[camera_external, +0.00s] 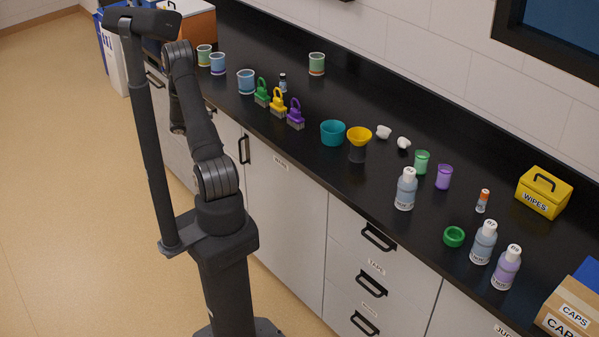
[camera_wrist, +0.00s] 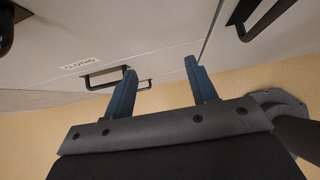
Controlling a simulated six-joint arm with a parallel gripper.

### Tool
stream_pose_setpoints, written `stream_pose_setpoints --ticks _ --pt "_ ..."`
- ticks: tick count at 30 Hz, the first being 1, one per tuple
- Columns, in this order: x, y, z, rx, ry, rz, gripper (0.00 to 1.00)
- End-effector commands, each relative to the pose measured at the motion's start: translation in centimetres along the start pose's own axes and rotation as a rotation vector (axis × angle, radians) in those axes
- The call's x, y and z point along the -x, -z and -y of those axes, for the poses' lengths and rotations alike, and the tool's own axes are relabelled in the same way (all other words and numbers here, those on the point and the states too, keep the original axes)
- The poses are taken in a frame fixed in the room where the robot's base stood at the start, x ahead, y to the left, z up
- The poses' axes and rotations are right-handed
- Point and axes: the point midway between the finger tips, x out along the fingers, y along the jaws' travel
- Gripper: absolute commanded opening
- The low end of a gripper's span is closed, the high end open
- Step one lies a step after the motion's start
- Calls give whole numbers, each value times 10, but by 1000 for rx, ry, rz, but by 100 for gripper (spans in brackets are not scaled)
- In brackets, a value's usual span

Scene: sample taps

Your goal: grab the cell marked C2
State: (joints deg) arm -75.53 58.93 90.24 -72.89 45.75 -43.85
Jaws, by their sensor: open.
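No mark C2 can be read in either view. A small cylinder with an orange top (camera_external: 482,201) stands upright at the right of the black counter. A small dark-topped cylinder (camera_external: 283,83) stands near the back, behind the brushes. Their markings are too small to read, and I cannot tell whether either is the cell. My gripper (camera_wrist: 160,66) is open and empty in the wrist view, its two blue fingers apart before cabinet fronts and floor. In the external view my arm is folded at the left, away from both cylinders; the gripper is not clearly visible there.
A yellow wipes box (camera_external: 543,194) and a caps carton (camera_external: 570,312) stand right. Handles protrude from the drawers.

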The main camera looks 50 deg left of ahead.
Motion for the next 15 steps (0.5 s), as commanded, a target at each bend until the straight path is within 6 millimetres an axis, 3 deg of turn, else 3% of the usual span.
stream_pose_setpoints --ticks 5,8,15 --pt "8 -8 -1 -3 -2 1 52" --pt "26 -26 -1 -5 -5 1 52" --pt "104 -104 -1 -10 -8 3 52"
